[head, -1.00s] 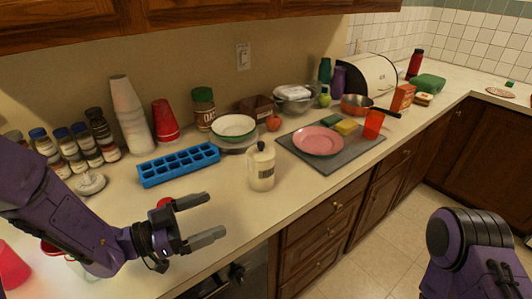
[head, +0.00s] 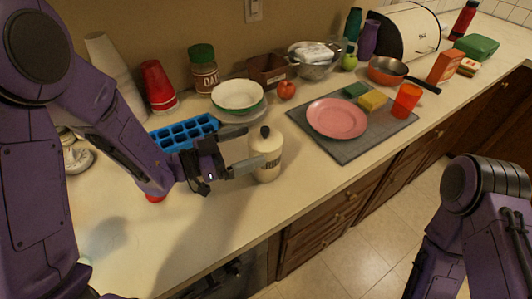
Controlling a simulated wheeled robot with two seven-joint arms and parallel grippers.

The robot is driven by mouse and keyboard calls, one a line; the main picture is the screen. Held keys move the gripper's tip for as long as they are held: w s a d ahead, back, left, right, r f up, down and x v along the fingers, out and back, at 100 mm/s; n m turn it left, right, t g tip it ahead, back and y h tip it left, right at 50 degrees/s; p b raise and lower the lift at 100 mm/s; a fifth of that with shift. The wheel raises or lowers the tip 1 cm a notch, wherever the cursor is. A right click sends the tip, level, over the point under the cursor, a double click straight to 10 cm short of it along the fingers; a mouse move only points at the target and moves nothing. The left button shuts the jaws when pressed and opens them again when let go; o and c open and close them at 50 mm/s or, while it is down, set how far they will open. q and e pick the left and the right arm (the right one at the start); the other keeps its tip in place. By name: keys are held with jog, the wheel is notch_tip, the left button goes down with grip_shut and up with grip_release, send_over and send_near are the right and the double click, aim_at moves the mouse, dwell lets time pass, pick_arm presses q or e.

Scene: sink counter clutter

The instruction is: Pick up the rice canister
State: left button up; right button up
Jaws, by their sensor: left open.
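The rice canister (head: 266,160) is cream-white with a dark knob on its lid and part of a dark label showing. It stands upright on the counter, left of the grey mat. My left gripper (head: 252,158) is open at the canister's left side, its fingers pointing right. The near finger overlaps the canister's left edge; I cannot tell whether it touches. The far finger is partly hidden. My right gripper is out of the picture; only part of my right arm shows at lower right.
A blue ice tray (head: 184,132) lies just behind my left gripper. A white bowl (head: 238,96) stands behind the canister. A grey mat (head: 352,150) with a pink plate (head: 337,118) is to the right. An oats canister (head: 204,76) stands at the back. The front counter is mostly clear.

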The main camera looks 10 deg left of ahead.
aim_at(281, 135)
pick_arm(q)
jog(key=p+x, duration=0.2)
jog(key=x, duration=0.3)
jog(key=shift+d+r, duration=0.1)
jog(key=shift+r, duration=0.05)
jog(key=shift+d, duration=0.1)
jog(key=c, duration=1.5)
